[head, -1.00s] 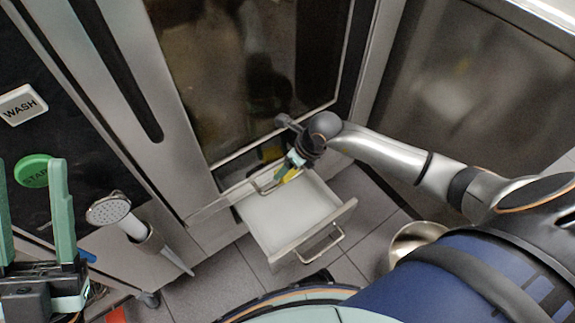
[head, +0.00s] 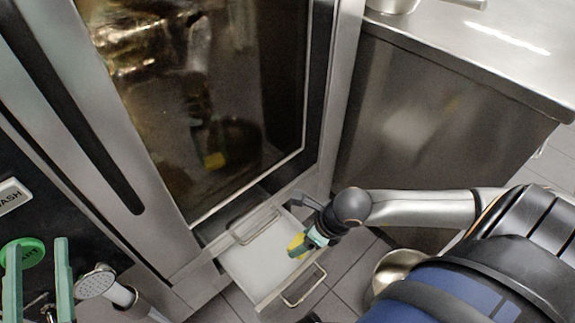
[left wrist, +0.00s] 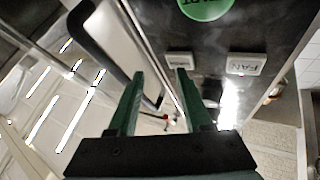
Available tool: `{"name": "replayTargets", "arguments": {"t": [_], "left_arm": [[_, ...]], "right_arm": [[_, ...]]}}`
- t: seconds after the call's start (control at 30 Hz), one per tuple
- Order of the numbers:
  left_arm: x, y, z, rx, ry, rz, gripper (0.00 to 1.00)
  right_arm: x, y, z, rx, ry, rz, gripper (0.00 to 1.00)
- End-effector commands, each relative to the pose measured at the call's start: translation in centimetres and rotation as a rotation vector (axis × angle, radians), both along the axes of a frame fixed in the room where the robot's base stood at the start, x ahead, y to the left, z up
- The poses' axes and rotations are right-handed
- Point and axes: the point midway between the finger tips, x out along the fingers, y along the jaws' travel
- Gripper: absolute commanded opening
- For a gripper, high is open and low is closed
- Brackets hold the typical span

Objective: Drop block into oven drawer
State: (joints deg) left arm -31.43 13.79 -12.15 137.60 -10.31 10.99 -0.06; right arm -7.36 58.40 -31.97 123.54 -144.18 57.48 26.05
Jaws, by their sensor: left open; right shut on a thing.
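The oven drawer (head: 262,268) is pulled out below the oven (head: 205,110). Its white inside shows bare, with a metal handle on its front. A yellow block (head: 296,246) is at the tips of my right gripper (head: 303,244), which is shut on it over the right part of the drawer. Whether the block touches the drawer floor I cannot tell. My left gripper (head: 38,275) is open and empty at the lower left, in front of the oven's control panel. Its two green fingers also show apart in the left wrist view (left wrist: 158,92).
A green start button (head: 22,252) and a hand shower (head: 97,283) are at the left. A metal bowl (head: 392,272) stands on the tiled floor right of the drawer. A steel counter (head: 480,50) is at the upper right.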

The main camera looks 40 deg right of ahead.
Motion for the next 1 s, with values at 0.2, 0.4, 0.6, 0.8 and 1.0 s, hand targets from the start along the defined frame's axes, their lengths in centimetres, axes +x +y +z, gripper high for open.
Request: {"name": "replayTargets", "arguments": {"t": [0.2, 0.4, 0.6, 0.8, 1.0], "left_arm": [[0.9, 0.2, -2.5, -0.001, 0.115, 0.018, 0.5], [1.3, 0.4, -4.2, -0.001, 0.189, 0.028, 0.5], [1.5, 0.4, -5.1, -0.001, 0.223, 0.033, 0.5], [1.5, 0.4, -5.2, 0.0, 0.227, 0.034, 0.5], [1.5, 0.4, -5.2, 0.0, 0.227, 0.034, 0.5]], "right_arm": [[-3.2, -0.4, 0.1, -0.001, 0.003, 0.002, 0.07], [-4.7, -0.7, 0.0, -0.001, 0.0, -0.001, 0.07], [-5.4, -0.7, 0.0, 0.0, -0.001, 0.0, 0.07], [-5.5, -0.8, 0.0, 0.001, -0.002, 0.0, 0.07], [-5.4, -0.8, 0.0, 0.001, -0.002, 0.0, 0.07]]}}
